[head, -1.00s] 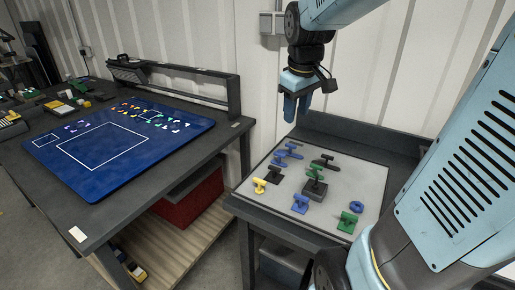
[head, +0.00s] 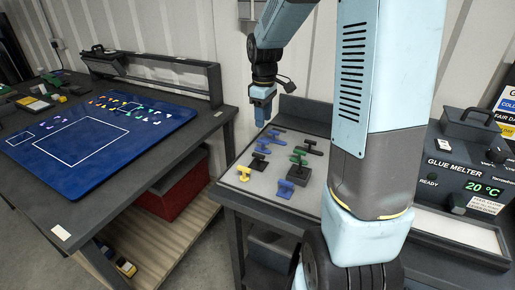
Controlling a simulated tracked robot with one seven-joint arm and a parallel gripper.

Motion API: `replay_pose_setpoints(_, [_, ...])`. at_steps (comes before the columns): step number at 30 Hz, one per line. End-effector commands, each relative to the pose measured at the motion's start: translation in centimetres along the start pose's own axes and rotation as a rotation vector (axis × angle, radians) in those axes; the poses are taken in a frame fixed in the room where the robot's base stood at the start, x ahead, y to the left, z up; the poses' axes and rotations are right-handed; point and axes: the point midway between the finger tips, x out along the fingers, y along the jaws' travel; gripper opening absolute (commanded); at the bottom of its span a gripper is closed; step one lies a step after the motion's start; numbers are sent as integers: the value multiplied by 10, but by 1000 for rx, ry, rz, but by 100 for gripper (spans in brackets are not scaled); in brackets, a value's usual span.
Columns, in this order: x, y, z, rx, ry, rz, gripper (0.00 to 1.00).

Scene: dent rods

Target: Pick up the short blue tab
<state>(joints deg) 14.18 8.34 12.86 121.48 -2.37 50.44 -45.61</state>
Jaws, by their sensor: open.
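Blue tabs lie on a pale grey board (head: 232,180) on the right-hand table. Two are near the board's back left: a rear blue tab (head: 277,131) and another blue tab (head: 262,146) just in front of it. A third blue tab (head: 285,188) lies nearer the front. I cannot tell from their size which is the short one. My gripper (head: 262,122) points down above the back left of the board, close in the picture to the two rear blue tabs. It is open, holds nothing visible, and appears apart from them. My arm hides the board's right part.
A black tab (head: 258,162), yellow tab (head: 243,173), green tab (head: 299,157), dark tab (head: 313,147) and dark block (head: 298,174) crowd the board. A glue melter (head: 460,175) stands right. A blue mat (head: 90,165) covers the left table.

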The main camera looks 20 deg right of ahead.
Motion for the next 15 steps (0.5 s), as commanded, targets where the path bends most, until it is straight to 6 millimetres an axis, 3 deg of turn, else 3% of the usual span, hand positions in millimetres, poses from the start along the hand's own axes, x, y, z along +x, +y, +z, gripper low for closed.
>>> replay_pose_setpoints(6, [37,0,0,1,-3,-3,44])
replay_pose_setpoints(15, [57,0,-1,0,0,-1,44])
